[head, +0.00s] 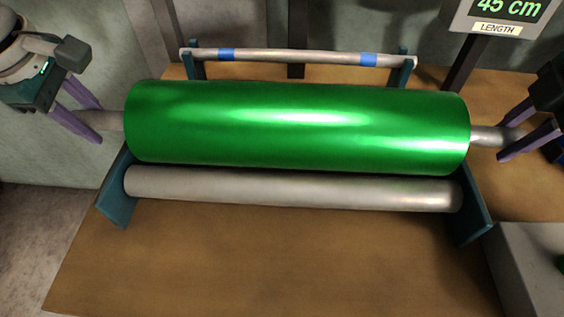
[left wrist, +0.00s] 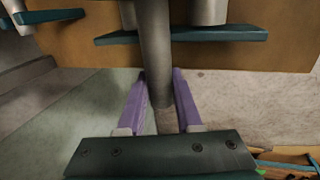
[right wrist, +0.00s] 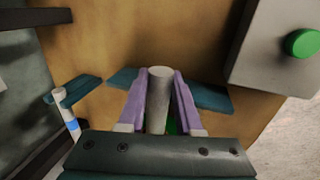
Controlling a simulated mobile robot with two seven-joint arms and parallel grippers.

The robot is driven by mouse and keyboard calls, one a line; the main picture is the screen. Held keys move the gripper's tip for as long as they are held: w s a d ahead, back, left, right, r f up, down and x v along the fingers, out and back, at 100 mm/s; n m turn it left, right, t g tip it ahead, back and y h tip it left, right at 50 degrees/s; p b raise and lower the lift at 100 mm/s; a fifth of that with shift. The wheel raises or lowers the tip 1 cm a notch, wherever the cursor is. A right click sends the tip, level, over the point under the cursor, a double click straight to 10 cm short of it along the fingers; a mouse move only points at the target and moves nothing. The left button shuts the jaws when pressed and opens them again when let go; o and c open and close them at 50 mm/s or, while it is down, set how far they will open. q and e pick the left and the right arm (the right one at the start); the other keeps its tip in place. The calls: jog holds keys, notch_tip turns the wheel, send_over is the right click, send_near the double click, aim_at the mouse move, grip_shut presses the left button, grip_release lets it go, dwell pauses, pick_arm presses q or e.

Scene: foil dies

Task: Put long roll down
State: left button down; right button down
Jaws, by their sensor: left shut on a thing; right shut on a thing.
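The long roll (head: 290,125) is a large shiny green cylinder with a grey shaft end at each side. It lies level across the head view, above and behind a bare grey roller (head: 290,188) on a stand with teal side plates (head: 118,195). My left gripper (head: 100,125) is shut on the left shaft end, which also shows between its purple fingers in the left wrist view (left wrist: 160,85). My right gripper (head: 508,140) is shut on the right shaft end, seen in the right wrist view (right wrist: 158,95). Whether the roll touches the stand is hidden.
A thin bar (head: 300,56) with blue bands sits on teal posts behind the roll. A length display (head: 505,14) reading 45 cm stands at back right. A grey box (head: 525,260) is at front right; its green button (right wrist: 303,43) shows in the right wrist view. The front tabletop (head: 280,265) is clear.

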pick_arm(q)
jog(key=shift+w+f+b, duration=0.1)
jog(key=shift+f+b, duration=0.4)
jog(key=shift+f, duration=0.15)
pick_arm(e)
jog(key=shift+d+f, duration=0.1)
jog(key=shift+f, duration=0.55)
pick_arm(q)
jog(key=c, duration=1)
grip_release()
pick_arm(e)
jog(key=c, duration=1)
grip_release()
pick_arm(q)
jog(key=o, duration=0.4)
pick_arm(e)
jog(key=o, duration=0.4)
jog(key=shift+r, duration=0.15)
pick_arm(q)
jog(key=v, duration=1.2)
pick_arm(e)
jog(key=v, duration=1.1)
jog(key=shift+s+r, duration=0.15)
jog(key=shift+r, duration=0.25)
